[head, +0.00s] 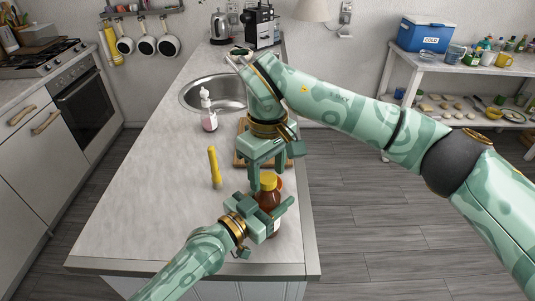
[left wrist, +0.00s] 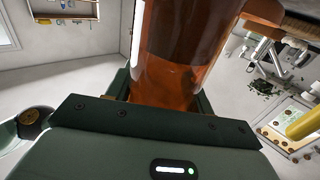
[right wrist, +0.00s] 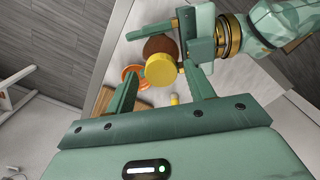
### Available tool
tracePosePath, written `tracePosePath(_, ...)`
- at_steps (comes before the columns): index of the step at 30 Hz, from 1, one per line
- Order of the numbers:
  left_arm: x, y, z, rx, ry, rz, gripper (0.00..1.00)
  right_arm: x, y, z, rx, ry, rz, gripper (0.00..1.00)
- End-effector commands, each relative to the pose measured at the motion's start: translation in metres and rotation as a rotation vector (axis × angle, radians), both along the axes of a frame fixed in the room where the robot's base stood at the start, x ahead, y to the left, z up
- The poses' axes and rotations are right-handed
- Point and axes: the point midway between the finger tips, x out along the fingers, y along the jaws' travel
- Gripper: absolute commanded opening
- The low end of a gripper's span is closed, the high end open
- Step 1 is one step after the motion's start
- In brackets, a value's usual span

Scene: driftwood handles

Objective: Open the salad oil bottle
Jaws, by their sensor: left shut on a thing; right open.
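The salad oil bottle (head: 268,197) is brown with a yellow cap (head: 268,181) and stands upright near the front right of the counter. My left gripper (head: 268,212) is shut on the bottle's body; the brown body fills the middle of the left wrist view (left wrist: 180,55). My right gripper (head: 265,172) is above the bottle, pointing down, with its fingers apart. In the right wrist view the yellow cap (right wrist: 161,69) lies between the open fingers (right wrist: 155,85), nearer the far side. The cap is on the bottle.
A wooden board (head: 243,158) lies behind my right gripper. An orange round item (right wrist: 132,74) is beside the bottle. A soap bottle (head: 208,112) stands by the sink (head: 200,95). The counter's left front is clear.

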Motion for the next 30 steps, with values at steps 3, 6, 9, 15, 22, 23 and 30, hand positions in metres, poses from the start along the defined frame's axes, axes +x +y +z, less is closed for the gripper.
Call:
tracePosePath(3,0.0001,0.0002,-0.0003,0.001,0.001,0.000,0.12,-0.0002,0.0000,-0.0066,0.000,0.000,0.000,0.53)
tracePosePath(6,0.0001,0.0002,-0.0003,0.001,0.001,0.000,0.12,-0.0001,0.0001,-0.0075,0.000,-0.001,0.001,0.53)
tracePosePath(9,0.0001,0.0002,-0.0003,0.001,0.001,0.000,0.12,-0.0001,0.0001,-0.0074,0.000,-0.001,0.001,0.53)
tracePosePath(15,0.0001,0.0002,-0.0002,0.001,0.001,0.000,0.12,0.0000,0.0000,-0.0072,0.000,-0.001,0.001,0.12)
tracePosePath(22,0.0001,0.0004,-0.0002,0.000,0.000,0.001,0.12,0.0006,-0.0005,-0.0071,-0.001,-0.002,0.002,0.07)
tracePosePath(23,0.0001,0.0004,-0.0002,0.000,0.000,0.001,0.12,0.0007,-0.0005,-0.0070,-0.001,-0.003,0.011,0.07)
tracePosePath(30,0.0000,0.0004,-0.0002,0.000,0.000,0.001,0.12,0.0023,-0.0015,-0.0051,-0.003,-0.006,0.565,0.07)
